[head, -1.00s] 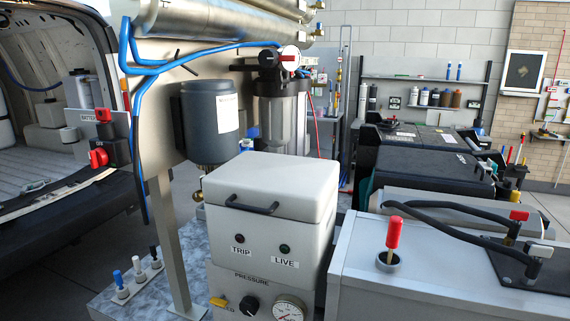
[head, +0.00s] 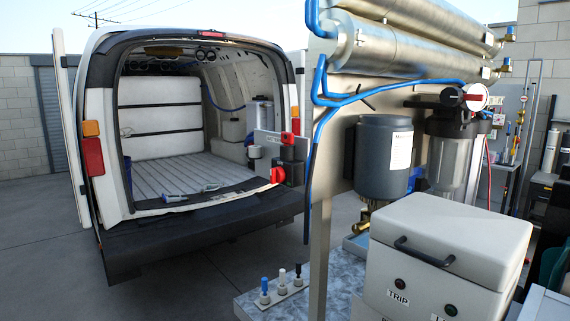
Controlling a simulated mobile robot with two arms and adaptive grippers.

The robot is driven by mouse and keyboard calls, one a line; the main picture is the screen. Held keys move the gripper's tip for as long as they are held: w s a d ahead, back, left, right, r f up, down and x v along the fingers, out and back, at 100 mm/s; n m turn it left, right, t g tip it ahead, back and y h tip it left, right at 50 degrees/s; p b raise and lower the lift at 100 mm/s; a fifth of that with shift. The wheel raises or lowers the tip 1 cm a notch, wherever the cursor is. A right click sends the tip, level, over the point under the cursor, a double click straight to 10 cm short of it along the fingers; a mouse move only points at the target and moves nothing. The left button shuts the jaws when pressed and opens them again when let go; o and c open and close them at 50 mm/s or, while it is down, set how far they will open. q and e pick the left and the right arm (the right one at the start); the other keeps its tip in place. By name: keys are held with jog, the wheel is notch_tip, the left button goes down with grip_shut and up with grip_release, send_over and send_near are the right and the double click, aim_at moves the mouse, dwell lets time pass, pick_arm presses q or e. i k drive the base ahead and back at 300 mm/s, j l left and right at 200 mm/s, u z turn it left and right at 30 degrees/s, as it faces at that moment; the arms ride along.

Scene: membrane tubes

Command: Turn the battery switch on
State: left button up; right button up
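The knob's exact setting is too small to tell. Neither of my grippers shows in the head view.
Blue hose (head: 318,75) runs down the metal frame (head: 322,210). A white-lidded box (head: 450,235) stands at front right. Paving (head: 190,285) at front left is clear.

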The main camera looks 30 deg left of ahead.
aim_at(277, 173)
jog(key=u, duration=0.6)
jog(key=j+u, duration=0.2)
jog(key=u, duration=0.2)
jog(key=k+j+u, duration=0.1)
jog(key=u, duration=0.3)
jog(key=j+u, duration=0.5)
jog(key=u, duration=0.3)
